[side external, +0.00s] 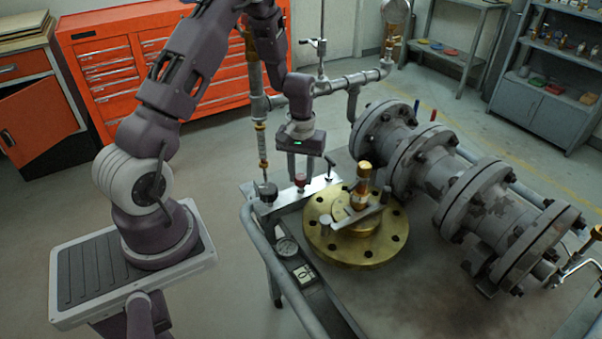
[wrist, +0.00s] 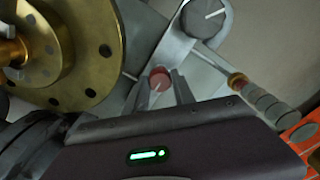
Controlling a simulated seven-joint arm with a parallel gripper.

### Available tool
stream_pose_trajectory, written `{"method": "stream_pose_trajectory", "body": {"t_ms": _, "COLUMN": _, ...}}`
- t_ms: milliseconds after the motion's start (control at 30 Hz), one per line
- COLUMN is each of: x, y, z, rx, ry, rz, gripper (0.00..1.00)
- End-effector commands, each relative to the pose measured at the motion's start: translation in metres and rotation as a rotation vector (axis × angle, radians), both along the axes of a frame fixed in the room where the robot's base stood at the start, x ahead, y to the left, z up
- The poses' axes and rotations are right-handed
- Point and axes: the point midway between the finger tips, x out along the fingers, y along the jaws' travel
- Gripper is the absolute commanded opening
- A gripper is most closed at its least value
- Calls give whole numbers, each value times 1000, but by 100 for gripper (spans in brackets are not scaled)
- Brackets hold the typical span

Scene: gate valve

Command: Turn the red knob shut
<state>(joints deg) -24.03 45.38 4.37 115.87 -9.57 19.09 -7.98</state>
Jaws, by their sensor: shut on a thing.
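The red knob (side external: 300,180) is small and round and stands on a light metal plate (side external: 320,188) beside the brass flange. In the wrist view the red knob (wrist: 159,76) sits between my two fingers, with a pale pointer line on its top. My gripper (side external: 300,176) points down over the plate from above, and its fingers are closed on the red knob's sides. In the wrist view my gripper (wrist: 161,88) hides part of the knob's near side.
A large brass flange (side external: 335,246) with a valve stem and crossbar stands close to the right. A dark knob (side external: 267,193) is at the plate's left end and shows grey in the wrist view (wrist: 207,17).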

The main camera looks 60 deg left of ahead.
Motion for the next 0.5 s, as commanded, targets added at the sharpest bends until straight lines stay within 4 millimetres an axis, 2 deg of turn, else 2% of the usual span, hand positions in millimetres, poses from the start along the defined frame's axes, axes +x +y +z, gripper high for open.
{"method": "stream_pose_trajectory", "body": {"t_ms": 33, "x": 0, "y": -1, "z": 1, "rx": 0, "ry": -1, "rz": -2, "gripper": 0}}
{"method": "stream_pose_trajectory", "body": {"t_ms": 67, "x": 0, "y": -1, "z": 1, "rx": 0, "ry": -1, "rz": -2, "gripper": 34}}
{"method": "stream_pose_trajectory", "body": {"t_ms": 167, "x": 0, "y": 0, "z": 1, "rx": 0, "ry": -1, "rz": -2, "gripper": 52}}
{"method": "stream_pose_trajectory", "body": {"t_ms": 500, "x": 1, "y": 0, "z": 5, "rx": 1, "ry": -2, "rz": 0, "gripper": 52}}
